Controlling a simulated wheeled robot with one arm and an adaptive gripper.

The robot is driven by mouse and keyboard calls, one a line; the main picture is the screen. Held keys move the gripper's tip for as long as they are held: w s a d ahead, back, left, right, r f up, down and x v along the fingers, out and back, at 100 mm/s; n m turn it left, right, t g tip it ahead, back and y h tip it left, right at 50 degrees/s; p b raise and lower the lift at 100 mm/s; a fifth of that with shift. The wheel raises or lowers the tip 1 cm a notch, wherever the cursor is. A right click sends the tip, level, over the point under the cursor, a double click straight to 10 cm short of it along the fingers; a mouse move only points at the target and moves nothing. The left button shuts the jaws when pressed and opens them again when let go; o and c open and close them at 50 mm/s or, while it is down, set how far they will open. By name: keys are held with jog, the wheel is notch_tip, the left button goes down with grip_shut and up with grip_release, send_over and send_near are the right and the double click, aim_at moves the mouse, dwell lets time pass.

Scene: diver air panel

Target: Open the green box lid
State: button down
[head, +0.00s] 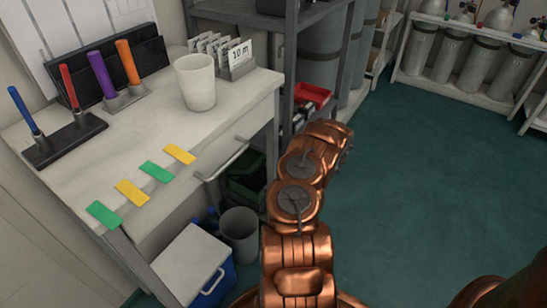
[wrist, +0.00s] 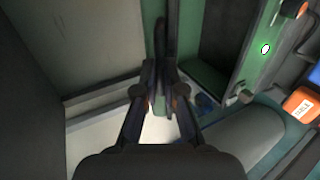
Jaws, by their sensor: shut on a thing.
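The dark green box (head: 246,176) stands on the floor under the desk's right end, beside the grey bin, partly hidden by my copper arm. My gripper is hidden in the head view. In the wrist view my gripper (wrist: 165,103) has its fingers close together on a thin dark piece with some green at its lower end. Green surfaces with metal fittings (wrist: 240,92) show to the right of the fingers. I cannot tell for sure which part of the box is the lid, or how far it is raised.
The desk (head: 235,115) has a drawer handle jutting toward my arm. A grey bin (head: 239,232) and a blue and white cooler (head: 188,266) stand close by. A shelf rack (head: 285,70) is behind. Open teal floor (head: 420,190) lies to the right.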

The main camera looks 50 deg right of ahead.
jog(key=c, duration=1.3)
grip_release()
jog(key=shift+o, duration=0.2)
jog(key=v, duration=1.2)
